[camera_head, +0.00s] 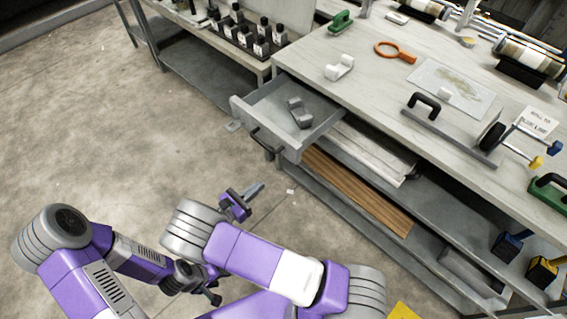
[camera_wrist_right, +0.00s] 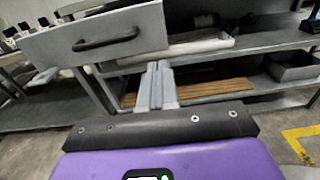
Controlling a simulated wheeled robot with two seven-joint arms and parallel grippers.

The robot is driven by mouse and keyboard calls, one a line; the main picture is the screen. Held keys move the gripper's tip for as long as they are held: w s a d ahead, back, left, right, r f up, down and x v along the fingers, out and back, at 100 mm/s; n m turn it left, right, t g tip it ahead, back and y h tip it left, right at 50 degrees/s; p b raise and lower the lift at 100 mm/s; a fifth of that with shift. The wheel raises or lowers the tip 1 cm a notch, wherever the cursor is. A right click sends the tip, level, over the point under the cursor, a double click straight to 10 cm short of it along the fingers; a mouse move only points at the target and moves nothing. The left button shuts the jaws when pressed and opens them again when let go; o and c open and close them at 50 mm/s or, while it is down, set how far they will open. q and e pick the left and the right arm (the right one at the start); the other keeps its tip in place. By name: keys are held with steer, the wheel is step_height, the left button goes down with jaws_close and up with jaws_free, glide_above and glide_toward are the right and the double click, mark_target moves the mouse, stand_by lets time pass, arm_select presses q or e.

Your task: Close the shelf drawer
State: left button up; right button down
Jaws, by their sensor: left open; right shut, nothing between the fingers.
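The shelf drawer (camera_head: 252,118) is grey and stands pulled out from under the worktop. A dark bar handle (camera_head: 265,143) is on its front, and a grey object (camera_head: 299,113) lies inside. In the right wrist view the drawer front (camera_wrist_right: 60,42) and its handle (camera_wrist_right: 105,40) are ahead, above and left of the fingers. My right gripper (camera_head: 256,189) is shut and empty, below the drawer and apart from it; its closed fingers also show in the right wrist view (camera_wrist_right: 157,85). My left gripper (camera_head: 197,281) is open and empty, low over the floor, partly hidden by the right arm.
Lower shelves hold a white tray (camera_head: 375,152) and wooden boards (camera_head: 355,188). A side bench (camera_head: 200,32) stands at the back left. The floor (camera_head: 130,135) left of the drawer is clear.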

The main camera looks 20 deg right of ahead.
mark_target(333, 120)
steer(key=b+x, duration=0.1)
steer(key=x, duration=0.3)
steer(key=b+x, duration=0.1)
steer(key=x, duration=0.8)
steer(key=shift+w+d+r+b, duration=0.25)
steer(key=shift+w+r+b, duration=0.05)
steer(key=shift+w+b, duration=0.1)
steer(key=shift+d, duration=0.1)
steer(key=x, duration=2.4)
steer(key=shift+w+r, duration=0.1)
steer(key=shift+w, duration=0.05)
steer(key=shift+d, duration=0.15)
steer(key=shift+w+r, duration=0.1)
steer(key=shift+r, duration=0.05)
steer(key=shift+d+r, duration=0.15)
steer(key=shift+d, duration=0.05)
steer(key=shift+a, duration=0.1)
